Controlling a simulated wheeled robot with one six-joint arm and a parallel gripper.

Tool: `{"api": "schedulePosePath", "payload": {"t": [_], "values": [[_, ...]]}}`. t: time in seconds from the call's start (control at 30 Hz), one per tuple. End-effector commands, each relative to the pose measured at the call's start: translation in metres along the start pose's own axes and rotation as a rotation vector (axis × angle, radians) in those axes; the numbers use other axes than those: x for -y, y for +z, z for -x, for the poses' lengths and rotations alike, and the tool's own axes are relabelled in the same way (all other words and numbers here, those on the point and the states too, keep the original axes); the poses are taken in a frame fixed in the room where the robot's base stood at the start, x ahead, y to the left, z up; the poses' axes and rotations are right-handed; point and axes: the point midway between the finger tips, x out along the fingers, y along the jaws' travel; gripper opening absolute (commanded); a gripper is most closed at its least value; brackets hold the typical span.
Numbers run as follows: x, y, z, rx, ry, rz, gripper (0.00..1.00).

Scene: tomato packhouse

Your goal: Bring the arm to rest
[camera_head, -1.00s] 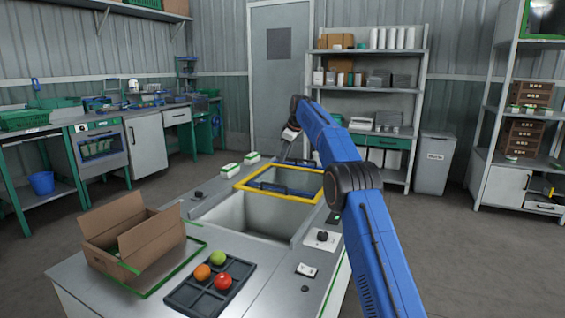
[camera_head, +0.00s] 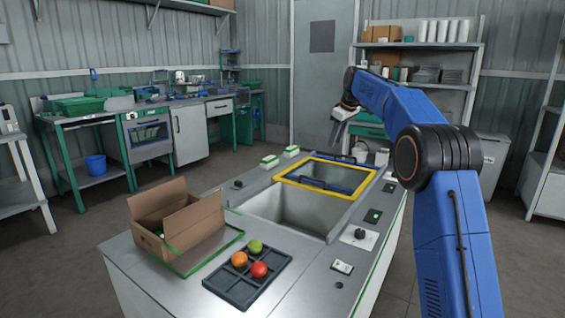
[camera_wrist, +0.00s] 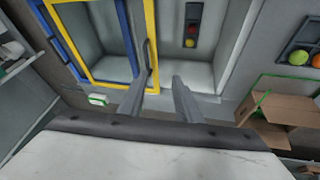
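My blue arm (camera_head: 450,220) reaches up on the right of the head view and bends over towards the far end of the sink counter. My gripper (camera_head: 337,130) hangs there above the counter, apart from it, and looks empty. In the wrist view the two fingers of my gripper (camera_wrist: 159,78) stand apart with nothing held between them. The yellow frame (camera_wrist: 153,35) and its blue inner edge show beyond the fingers. In the head view the yellow frame (camera_head: 330,197) lies over the far part of the sink.
An open sink basin (camera_head: 285,213) lies nearer. A dark tray (camera_head: 238,293) holds a green, an orange and a red tomato. An open cardboard box (camera_head: 180,222) stands left of it. Shelves (camera_head: 425,45) and a bin (camera_head: 493,160) stand behind.

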Motion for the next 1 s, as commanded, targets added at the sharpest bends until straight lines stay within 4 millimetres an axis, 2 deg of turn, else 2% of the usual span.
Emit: {"api": "schedulePosePath", "payload": {"t": [0.03, 0.1, 0.37, 0.5, 0.8, 1.0], "values": [[0.009, 0.008, 0.015, 0.002, 0.005, -0.018, 0.31], [0.02, 0.02, 0.03, 0.007, 0.01, -0.047, 0.31], [0.066, 0.068, 0.081, 0.018, 0.031, -0.152, 0.31], [0.094, 0.098, 0.104, 0.025, 0.043, -0.208, 0.31], [0.16, 0.17, 0.141, 0.035, 0.069, -0.326, 0.31], [0.208, 0.223, 0.156, 0.041, 0.086, -0.402, 0.31]]}}
